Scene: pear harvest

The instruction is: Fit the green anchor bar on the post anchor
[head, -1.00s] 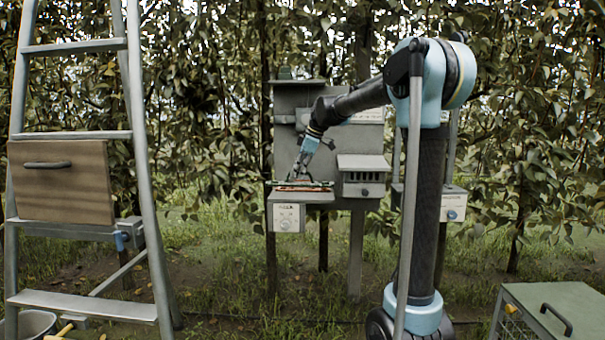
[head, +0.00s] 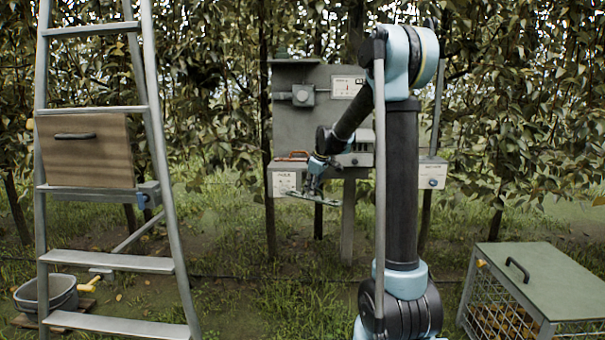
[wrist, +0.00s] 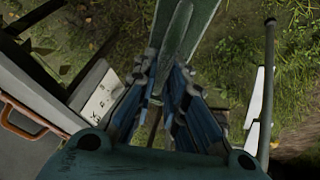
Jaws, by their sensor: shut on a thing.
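My gripper (head: 317,184) is shut on the long, flat green anchor bar (head: 318,199). It holds the bar in front of the grey station, at about the height of the shelf's lower edge. In the wrist view my gripper (wrist: 163,88) grips the bar (wrist: 182,32), which extends upward in the picture over grass. A small grey box (head: 432,172) with a label and blue knob on a post right of my arm may be the post anchor. The label is too small to read. The bar is well apart from that box.
The grey station (head: 322,105) has a shelf with an orange-brown handled thing (head: 292,157). A ladder (head: 158,180) with a wooden panel (head: 87,150) stands left, a grey tub (head: 46,293) below. A green-lidded mesh crate (head: 535,280) is at the right. Grass between is open.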

